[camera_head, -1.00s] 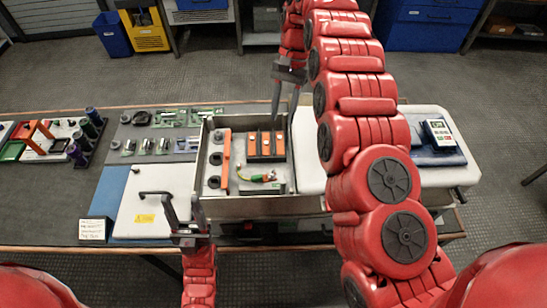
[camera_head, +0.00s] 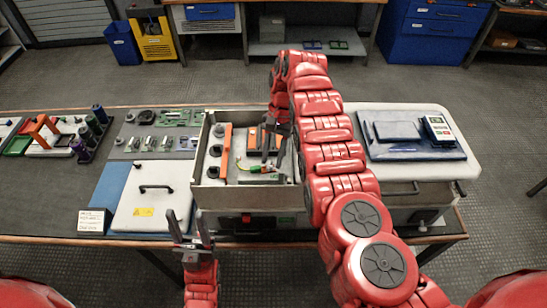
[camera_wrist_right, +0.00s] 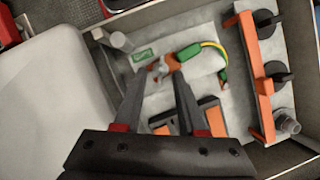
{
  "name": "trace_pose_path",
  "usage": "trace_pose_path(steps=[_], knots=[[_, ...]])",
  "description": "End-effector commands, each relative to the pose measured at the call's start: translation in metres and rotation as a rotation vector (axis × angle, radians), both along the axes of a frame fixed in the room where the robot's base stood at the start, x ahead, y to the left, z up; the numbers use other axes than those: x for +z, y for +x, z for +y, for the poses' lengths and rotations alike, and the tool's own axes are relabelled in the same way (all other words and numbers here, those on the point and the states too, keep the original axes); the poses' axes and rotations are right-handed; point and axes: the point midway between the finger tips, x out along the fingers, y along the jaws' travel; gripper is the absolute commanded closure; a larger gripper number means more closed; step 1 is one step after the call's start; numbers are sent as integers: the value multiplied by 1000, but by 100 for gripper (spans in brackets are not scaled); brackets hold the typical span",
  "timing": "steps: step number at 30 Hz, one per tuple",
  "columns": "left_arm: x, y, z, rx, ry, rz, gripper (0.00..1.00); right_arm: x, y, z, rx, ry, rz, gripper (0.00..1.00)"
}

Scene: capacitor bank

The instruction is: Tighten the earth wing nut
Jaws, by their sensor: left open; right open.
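The open metal box (camera_head: 245,198) holds a green-and-yellow earth lead (camera_head: 238,163) with a green sleeve. The lead also shows in the right wrist view (camera_wrist_right: 212,48), ending at a small grey-and-orange fitting (camera_wrist_right: 158,67) that looks like the earth wing nut, too small to tell its shape. My right gripper (camera_head: 273,152) points down into the box, open. In the right wrist view my right gripper (camera_wrist_right: 158,80) has its fingertips on either side of the fitting; contact cannot be told. My left gripper (camera_head: 189,226) is open and empty, fingers up, in front of the box.
An orange bar (camera_wrist_right: 252,75) with black round parts lies along one side of the box, and an orange-and-black block (camera_wrist_right: 200,115) sits under my right fingers. A white lid (camera_head: 150,195) with a handle lies left of the box. Box walls surround the fitting.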

Motion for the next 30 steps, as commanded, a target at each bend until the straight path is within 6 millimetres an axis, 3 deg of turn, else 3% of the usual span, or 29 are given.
trace_pose_path(steps=[5,9,12,23,30], knots=[[0,0,0,0,0,0,48,0,0,0,0,0,0,62],[0,0,0,0,0,0,48,1,0,0,0,0,0,87],[0,0,0,0,0,0,48,1,0,0,0,0,-1,100],[4,0,0,0,0,0,48,2,0,0,-8,0,-1,100],[30,0,0,0,0,0,48,7,-2,-1,-86,-3,3,100]])
